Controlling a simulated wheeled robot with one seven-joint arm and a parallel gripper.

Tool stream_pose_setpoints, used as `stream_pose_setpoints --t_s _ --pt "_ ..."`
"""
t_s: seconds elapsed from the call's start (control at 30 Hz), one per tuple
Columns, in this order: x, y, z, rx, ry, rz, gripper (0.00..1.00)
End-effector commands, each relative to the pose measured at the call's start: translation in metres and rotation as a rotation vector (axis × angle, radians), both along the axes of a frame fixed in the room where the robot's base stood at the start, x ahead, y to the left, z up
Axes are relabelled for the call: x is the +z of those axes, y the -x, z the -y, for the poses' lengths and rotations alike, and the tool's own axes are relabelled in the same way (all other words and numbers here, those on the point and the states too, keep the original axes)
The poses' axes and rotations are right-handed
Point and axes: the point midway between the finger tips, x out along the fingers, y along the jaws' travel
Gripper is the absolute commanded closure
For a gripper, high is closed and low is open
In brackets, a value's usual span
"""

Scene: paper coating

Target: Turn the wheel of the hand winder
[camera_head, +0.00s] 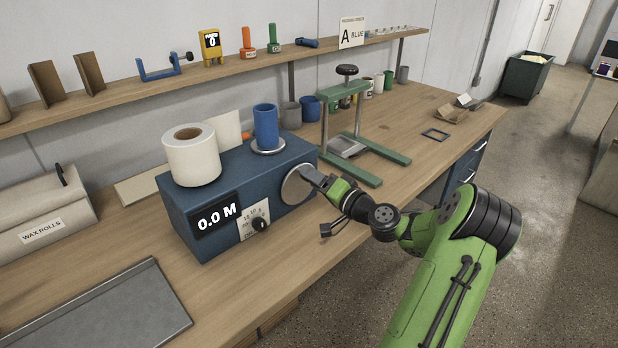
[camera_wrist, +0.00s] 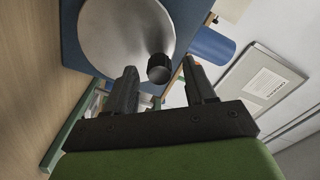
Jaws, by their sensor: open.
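The hand winder (camera_head: 183,215) is a dark blue box on the bench. It has a 0.0 M display and a small black dial on its front.
A white paper roll (camera_head: 192,160) and a blue spool (camera_head: 265,128) stand on the winder. A green press (camera_head: 345,110) stands close behind my gripper. A grey tray (camera_head: 110,310) lies at the front left.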

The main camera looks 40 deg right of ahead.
Motion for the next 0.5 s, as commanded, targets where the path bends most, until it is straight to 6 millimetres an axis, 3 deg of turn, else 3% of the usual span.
stream_pose_setpoints --t_s 0.13,0.4,0.5 --pt "0.0 -0.018 0.0 0.0 0.0 0.0 0.45" --pt "0.0 -0.022 0.0 0.0 -0.001 -0.002 0.45" --pt "0.0 -0.022 0.0 0.0 -0.001 -0.002 0.57"
